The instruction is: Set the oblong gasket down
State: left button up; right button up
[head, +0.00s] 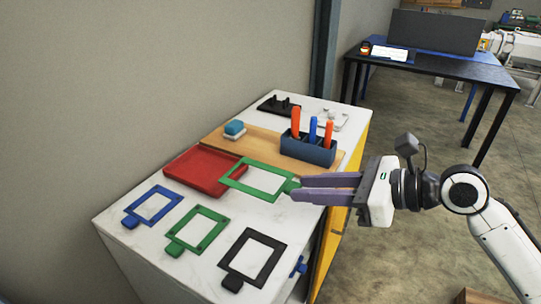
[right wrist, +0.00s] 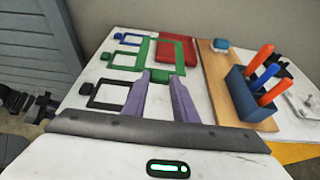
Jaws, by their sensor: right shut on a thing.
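The oblong gasket (head: 233,172), a green rectangular frame with a tab, is in my right gripper (head: 297,188). The purple fingers are shut on its tab, and the frame reaches left over the right part of a red tray (head: 200,172). It looks roughly level and above the surface; the exact gap cannot be told. In the right wrist view the gasket (right wrist: 151,48) extends beyond the fingertips (right wrist: 160,80). A blue frame (head: 136,212), a smaller green frame (head: 184,236) and a black frame (head: 238,272) lie on the white worktop. My left gripper is not in view.
Behind the tray a wooden board (head: 214,141) carries a blue-and-white block (head: 235,130) and a dark blue holder (head: 307,150) with orange and blue upright tools. A black fixture (head: 278,107) stands farther back.

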aim_at(305, 231)
jog(key=f, duration=0.4)
jog(key=shift+w+a+f+b, duration=0.15)
jog(key=shift+w+f+b, duration=0.15)
jog(key=shift+b, duration=0.1)
notch_tip(305, 231, down, 4)
jog(key=shift+f+b, duration=0.25)
jog(key=shift+b, duration=0.2)
jog(key=shift+f, duration=0.55)
jog(key=o, duration=1)
